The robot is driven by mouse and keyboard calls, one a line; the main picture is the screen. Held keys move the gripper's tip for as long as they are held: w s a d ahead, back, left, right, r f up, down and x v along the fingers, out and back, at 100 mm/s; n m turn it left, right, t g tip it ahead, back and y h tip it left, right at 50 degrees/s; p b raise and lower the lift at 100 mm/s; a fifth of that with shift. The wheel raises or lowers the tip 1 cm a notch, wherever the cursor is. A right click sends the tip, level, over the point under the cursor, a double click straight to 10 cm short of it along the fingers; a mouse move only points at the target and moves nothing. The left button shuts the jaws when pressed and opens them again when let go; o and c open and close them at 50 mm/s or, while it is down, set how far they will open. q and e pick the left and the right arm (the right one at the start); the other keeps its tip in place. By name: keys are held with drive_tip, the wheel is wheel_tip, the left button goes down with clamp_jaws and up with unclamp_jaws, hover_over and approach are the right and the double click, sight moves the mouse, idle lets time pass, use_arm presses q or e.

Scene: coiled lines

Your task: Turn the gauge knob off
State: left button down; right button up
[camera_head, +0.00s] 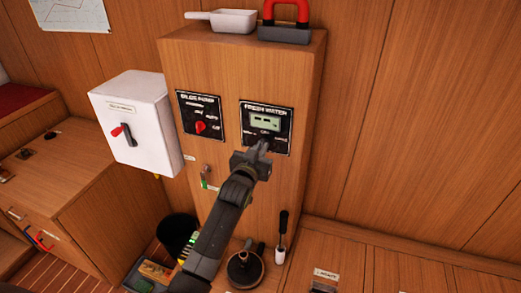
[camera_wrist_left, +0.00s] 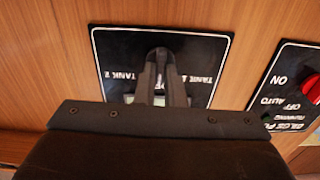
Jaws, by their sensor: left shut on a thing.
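The black fresh water panel (camera_head: 266,108) with a small green display (camera_head: 266,123) is on the front of the wooden cabinet. My left gripper (camera_head: 262,147) reaches up to the lower middle of this panel and is shut on the gauge knob. The knob is mostly hidden by the fingers. In the left wrist view the panel (camera_wrist_left: 205,48) appears upside down, with the tank 1 and tank 2 labels on either side of my left gripper (camera_wrist_left: 161,58). The knob's pointing direction cannot be told. My right gripper is not in view.
The bilge pump panel (camera_head: 201,117) with a red knob (camera_head: 200,127) is left of the gauge panel. A white switch box (camera_head: 145,145) with a lever hangs further left. A white scoop (camera_head: 228,21) and a red-handled weight (camera_head: 286,22) stand on top. A black bucket (camera_head: 176,234) is below.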

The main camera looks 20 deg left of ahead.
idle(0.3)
use_arm(q)
drive_tip(key=c, duration=1.5)
unclamp_jaws()
drive_tip(key=s+b, duration=0.1)
drive_tip(key=s, duration=0.4)
drive_tip(key=s+b, duration=0.1)
drive_tip(key=s, duration=0.5)
drive_tip(key=s+b, duration=0.1)
drive_tip(key=s, duration=0.5)
drive_tip(key=shift+s+a, duration=0.2)
drive_tip(key=shift+a, duration=0.1)
